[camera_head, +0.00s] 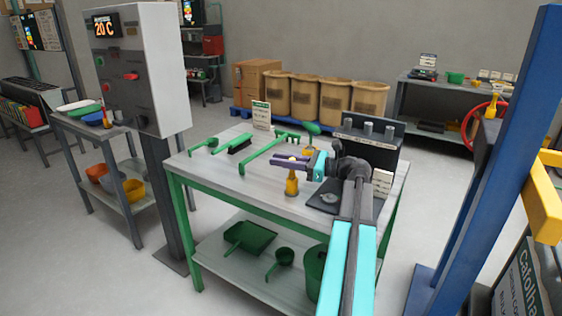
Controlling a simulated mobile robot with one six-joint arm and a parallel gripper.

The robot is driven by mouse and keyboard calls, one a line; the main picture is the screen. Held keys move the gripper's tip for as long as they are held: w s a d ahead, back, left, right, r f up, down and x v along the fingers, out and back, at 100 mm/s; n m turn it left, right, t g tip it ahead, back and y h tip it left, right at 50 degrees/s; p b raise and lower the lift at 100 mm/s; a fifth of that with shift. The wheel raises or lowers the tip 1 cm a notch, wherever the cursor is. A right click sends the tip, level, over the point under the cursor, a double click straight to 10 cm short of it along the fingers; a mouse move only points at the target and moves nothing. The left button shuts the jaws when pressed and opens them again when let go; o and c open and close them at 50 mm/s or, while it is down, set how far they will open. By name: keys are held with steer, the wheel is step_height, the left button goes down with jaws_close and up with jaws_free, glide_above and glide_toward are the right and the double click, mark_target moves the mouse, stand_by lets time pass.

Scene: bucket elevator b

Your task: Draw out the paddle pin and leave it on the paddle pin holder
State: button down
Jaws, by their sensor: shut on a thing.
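My gripper (287,160), with purple fingers, is over the front part of the workbench. It is shut at the top of a small upright yellow bottle-shaped thing (292,184), whose lower end is at or just above the bench top. Its top is partly hidden by the fingers. I cannot tell for sure whether this is the paddle pin. A dark rack (395,136) with several grey upright pegs stands at the bench's back right. I cannot make out which thing is the paddle pin holder.
The workbench (215,176) holds green tools, a brush (239,144) and a sign (261,115). A dark plate (321,202) lies right of the gripper. A grey control cabinet (150,75) stands left, and a blue post (480,170) right.

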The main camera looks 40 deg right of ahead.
steer(key=shift+f, duration=0.35)
steer(key=c, duration=1.5)
jaws_free()
steer(key=shift+c, duration=0.2)
steer(key=shift+r, duration=0.15)
steer(key=s+a+r+b, duration=0.4)
steer(key=s+a, duration=0.5)
steer(key=s, duration=0.3)
steer(key=shift+s+a+r, duration=0.35)
steer(key=shift+a, duration=0.05)
